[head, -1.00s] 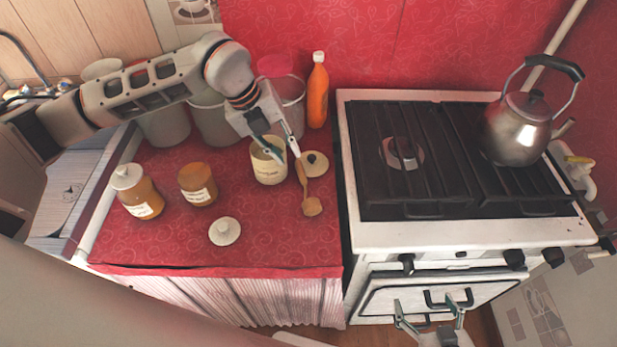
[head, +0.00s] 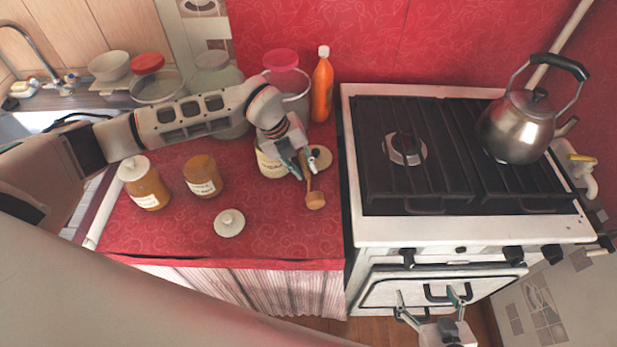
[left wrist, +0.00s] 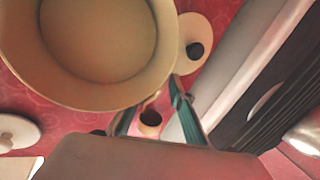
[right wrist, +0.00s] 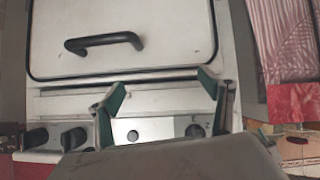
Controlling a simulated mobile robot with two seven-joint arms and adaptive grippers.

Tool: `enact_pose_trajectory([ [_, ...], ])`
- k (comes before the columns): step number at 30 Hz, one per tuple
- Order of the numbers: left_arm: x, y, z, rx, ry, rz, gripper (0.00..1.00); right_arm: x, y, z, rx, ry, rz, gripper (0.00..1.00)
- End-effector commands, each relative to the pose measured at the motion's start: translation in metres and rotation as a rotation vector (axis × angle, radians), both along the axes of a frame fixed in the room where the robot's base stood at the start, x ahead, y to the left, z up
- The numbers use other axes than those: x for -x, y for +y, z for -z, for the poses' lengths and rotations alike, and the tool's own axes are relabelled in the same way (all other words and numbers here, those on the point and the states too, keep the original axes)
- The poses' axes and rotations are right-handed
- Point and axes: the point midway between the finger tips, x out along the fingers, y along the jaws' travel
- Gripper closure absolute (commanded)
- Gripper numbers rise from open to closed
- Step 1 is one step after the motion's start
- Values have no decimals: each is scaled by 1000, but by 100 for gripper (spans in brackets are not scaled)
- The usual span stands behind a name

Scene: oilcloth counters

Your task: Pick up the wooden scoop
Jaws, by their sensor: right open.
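The wooden scoop (head: 315,200) is on the red counter, right of the cream jar (head: 270,166), its bowl towards the front. Its handle runs back to my left gripper (head: 298,172), which points down beside the jar. In the left wrist view the scoop's bowl (left wrist: 150,118) shows between the fingers of my left gripper (left wrist: 158,92). The fingertips are fairly close together; whether they touch the handle cannot be made out. My right gripper (head: 433,300) is open and empty in front of the oven; it also shows in the right wrist view (right wrist: 163,80).
A round lid with a dark knob (head: 320,158) lies close behind the scoop. Two amber jars (head: 202,177) and a pale lid (head: 229,223) are to the left. An orange bottle (head: 322,88) stands behind. The stove (head: 460,232) with a kettle (head: 517,128) is right.

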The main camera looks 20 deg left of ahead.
Motion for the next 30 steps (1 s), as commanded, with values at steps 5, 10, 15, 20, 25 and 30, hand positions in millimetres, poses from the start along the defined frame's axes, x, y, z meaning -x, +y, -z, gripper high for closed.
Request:
enact_pose_trajectory([
  [5,-1,-1,5,0,-1,0,79,0,0,0,0,0,0,20],
  [10,-1,-1,5,0,-1,0,89,0,0,0,0,0,0,20],
  [15,-1,-1,5,0,-1,0,100,0,0,0,0,0,0,20],
  [20,-1,-1,5,0,-1,0,100,0,0,0,0,1,0,20],
  [25,-1,-1,1,0,-2,1,100,0,0,0,1,1,0,20],
  [30,-2,-1,-13,1,-3,0,100,0,0,1,0,1,0,20],
])
